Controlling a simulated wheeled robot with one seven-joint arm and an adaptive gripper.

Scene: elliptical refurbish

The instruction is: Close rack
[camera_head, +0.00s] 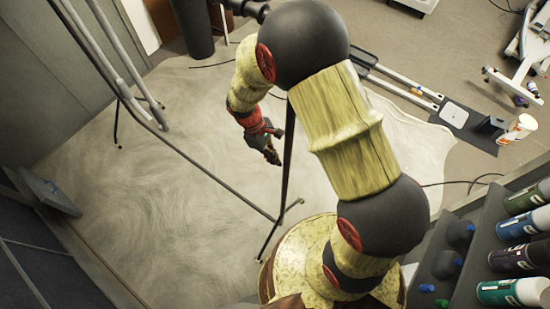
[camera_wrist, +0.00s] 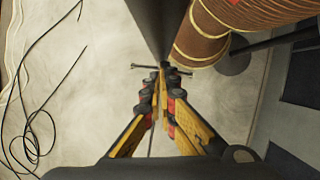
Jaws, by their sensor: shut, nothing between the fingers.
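My gripper (camera_head: 271,155) hangs over the pale patterned floor near the middle of the head view. In the wrist view my gripper (camera_wrist: 163,72) has its yellow and black fingers brought together at the tips, with nothing seen between them. A thin dark upright pole (camera_head: 287,160) with splayed feet stands just right of the gripper in the head view. A dark post (camera_wrist: 157,30) rises beyond the fingertips in the wrist view; I cannot tell if they touch it. A stepped dark rack (camera_head: 452,262) holds several bottles at the lower right. I cannot tell which thing the task calls the rack.
Slanting metal tubes (camera_head: 105,65) stand at the upper left. Dark cables (camera_wrist: 35,135) lie on the floor. The floor (camera_head: 165,200) left of my arm is largely clear.

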